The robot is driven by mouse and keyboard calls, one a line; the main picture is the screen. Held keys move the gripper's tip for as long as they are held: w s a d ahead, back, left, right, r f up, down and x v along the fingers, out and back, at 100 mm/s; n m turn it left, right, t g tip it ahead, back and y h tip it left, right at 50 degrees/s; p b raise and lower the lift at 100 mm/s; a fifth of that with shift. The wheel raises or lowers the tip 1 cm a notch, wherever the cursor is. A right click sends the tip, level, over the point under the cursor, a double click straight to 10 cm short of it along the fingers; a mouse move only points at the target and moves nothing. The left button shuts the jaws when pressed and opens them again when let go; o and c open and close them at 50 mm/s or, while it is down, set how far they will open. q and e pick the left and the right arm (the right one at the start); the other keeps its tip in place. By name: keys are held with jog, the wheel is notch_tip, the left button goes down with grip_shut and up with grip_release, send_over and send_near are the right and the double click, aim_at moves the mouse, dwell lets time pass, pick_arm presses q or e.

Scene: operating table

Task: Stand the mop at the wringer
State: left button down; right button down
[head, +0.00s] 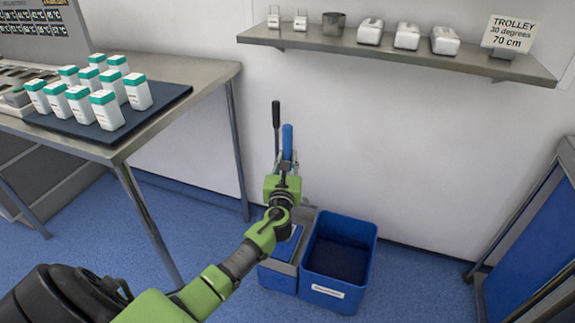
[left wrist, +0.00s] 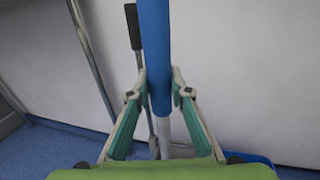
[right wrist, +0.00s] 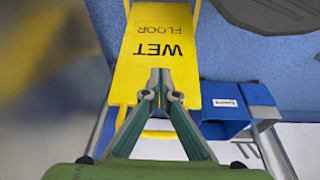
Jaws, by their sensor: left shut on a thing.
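The mop's blue handle grip (head: 287,142) stands upright near the wall. It also shows in the left wrist view (left wrist: 155,50), with a pale shaft below. My left gripper (head: 284,172) is shut on this handle, one finger on each side. The mop's lower end is hidden behind my gripper and arm in the head view. The wringer's black-gripped lever (head: 276,115) rises just left of the handle. Its blue and grey bucket unit (head: 281,276) is on the floor, partly hidden by my arm. My right gripper (right wrist: 160,90) has its fingertips together before a yellow WET FLOOR sign (right wrist: 160,45).
An open blue bin (head: 340,225) stands right of the wringer unit. A steel table (head: 190,72) with a dark tray of white-and-green bottles is at left. A wall shelf (head: 400,52) is above. A blue-panelled frame (head: 535,250) is at right. Blue floor is clear at the front right.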

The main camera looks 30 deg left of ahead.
pick_arm(q)
jog(key=shift+f, duration=0.45)
pick_arm(e)
jog(key=shift+v, duration=1.25)
jog(key=shift+w+r, duration=0.1)
jog(key=shift+w, duration=0.05)
pick_arm(q)
jog(key=c, duration=2)
grip_release()
jog(key=shift+f, duration=0.2)
jog(key=shift+c, duration=0.2)
jog(key=shift+o, duration=1)
pick_arm(e)
jog(key=shift+d, duration=0.1)
pick_arm(q)
jog(key=shift+r, duration=0.1)
pick_arm(e)
jog(key=shift+r, duration=0.15)
